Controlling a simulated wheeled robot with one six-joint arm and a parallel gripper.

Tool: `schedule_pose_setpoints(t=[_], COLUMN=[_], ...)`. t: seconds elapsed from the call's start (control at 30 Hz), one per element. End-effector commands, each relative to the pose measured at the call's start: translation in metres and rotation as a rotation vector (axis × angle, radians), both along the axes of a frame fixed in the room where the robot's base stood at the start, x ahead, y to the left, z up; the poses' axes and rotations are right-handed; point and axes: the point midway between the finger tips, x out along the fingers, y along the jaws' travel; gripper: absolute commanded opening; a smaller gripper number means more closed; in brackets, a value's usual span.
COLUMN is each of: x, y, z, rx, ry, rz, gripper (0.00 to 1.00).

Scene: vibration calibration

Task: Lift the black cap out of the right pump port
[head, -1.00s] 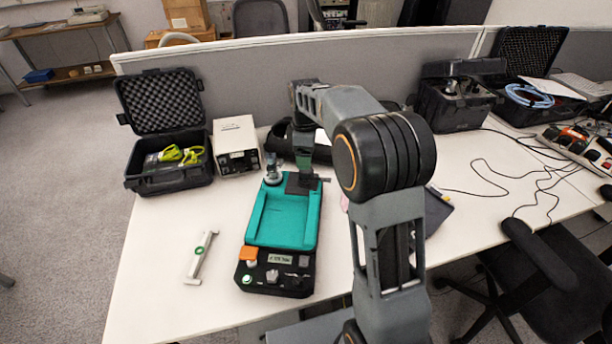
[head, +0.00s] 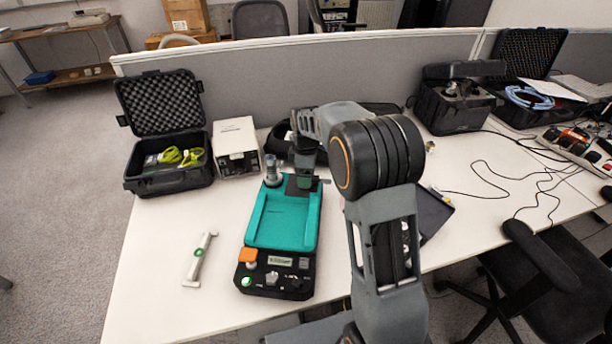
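The pump (head: 284,218) is a teal tray-topped unit with a black front panel, lying on the white table. A grey, upright fitting (head: 272,170) stands at its back left corner. My gripper (head: 303,183) points down at the pump's back right corner, over a dark block there. The right port and the black cap cannot be made out; my gripper and the dark parts cover that spot. The fingertips are too small and dark to tell whether they are open or shut, or touching anything.
A white bar with a green centre (head: 199,258) lies left of the pump. An open black case (head: 168,180) and a white box (head: 236,147) stand behind left. A dark flat item (head: 434,212) lies right of my arm.

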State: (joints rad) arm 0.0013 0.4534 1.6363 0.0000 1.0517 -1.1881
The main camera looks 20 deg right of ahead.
Motion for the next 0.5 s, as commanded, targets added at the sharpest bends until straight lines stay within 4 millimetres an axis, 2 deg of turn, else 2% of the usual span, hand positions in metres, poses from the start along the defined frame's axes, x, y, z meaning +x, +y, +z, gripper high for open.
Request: schedule_pose_setpoints(t=[0.07,0.5], x=[0.0000,0.0000], y=[0.0000,0.0000], z=[0.0001,0.0002], rx=[0.000,0.000], ry=[0.000,0.000], rz=[0.000,0.000], gripper=[0.68,0.26])
